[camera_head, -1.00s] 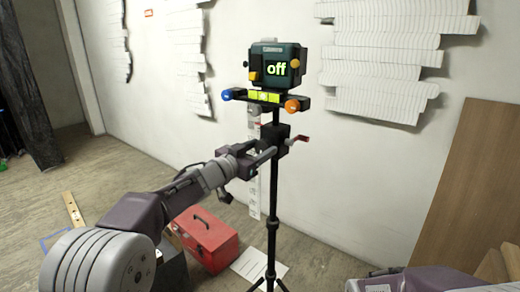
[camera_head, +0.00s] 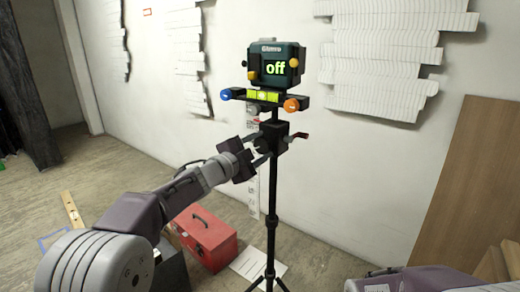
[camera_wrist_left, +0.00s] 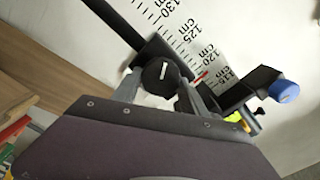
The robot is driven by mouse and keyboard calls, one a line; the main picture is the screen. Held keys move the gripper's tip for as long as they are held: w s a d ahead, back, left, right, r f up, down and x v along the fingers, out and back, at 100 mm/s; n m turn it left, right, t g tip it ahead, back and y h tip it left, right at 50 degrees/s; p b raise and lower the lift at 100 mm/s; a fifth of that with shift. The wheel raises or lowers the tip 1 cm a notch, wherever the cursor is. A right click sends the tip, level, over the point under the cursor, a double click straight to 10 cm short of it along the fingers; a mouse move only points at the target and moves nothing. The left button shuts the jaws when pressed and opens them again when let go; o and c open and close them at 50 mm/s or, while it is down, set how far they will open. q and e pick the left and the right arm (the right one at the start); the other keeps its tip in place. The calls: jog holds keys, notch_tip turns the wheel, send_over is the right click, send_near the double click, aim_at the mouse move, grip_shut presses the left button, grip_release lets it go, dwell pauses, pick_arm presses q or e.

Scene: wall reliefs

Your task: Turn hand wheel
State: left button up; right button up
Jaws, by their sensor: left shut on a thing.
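The hand wheel, a black round knob with a white line, shows in the left wrist view (camera_wrist_left: 161,73) on a black box on a tripod pole. In the head view the wheel (camera_head: 264,144) is partly hidden by the fingers. My left gripper (camera_head: 263,150) reaches it from the left and is shut on it, with one finger on either side in the wrist view (camera_wrist_left: 160,88). The dark green display unit (camera_head: 277,65) above reads "off". My right arm shows only at the lower right edge; its gripper is out of view.
A bar with a blue knob (camera_head: 226,94) and an orange knob (camera_head: 292,105) sits just above the wheel. A red toolbox (camera_head: 206,238) stands on the floor behind my left arm.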

pick_arm(q)
jog(key=m, duration=0.2)
jog(key=m+b, duration=0.1)
jog(key=m, duration=0.1)
jog(key=m+b, duration=0.1)
jog(key=m, duration=0.1)
jog(key=shift+f+m, duration=0.3)
jog(key=shift+f, duration=0.05)
jog(key=m+b, duration=0.2)
jog(key=m, duration=0.3)
jog(key=shift+f+b, duration=0.15)
jog(key=shift+b, duration=0.15)
jog(key=m+b, duration=0.2)
jog(key=m, duration=0.3)
jog(key=shift+w+f+m, duration=0.1)
jog(key=shift+m, duration=0.3)
jog(key=m+b, duration=0.2)
jog(key=m, duration=0.2)
jog(key=shift+a+m, duration=0.15)
jog(key=shift+m, duration=0.25)
jog(key=shift+m, duration=0.3)
jog(key=o, duration=1.3)
jog(key=shift+o, duration=0.2)
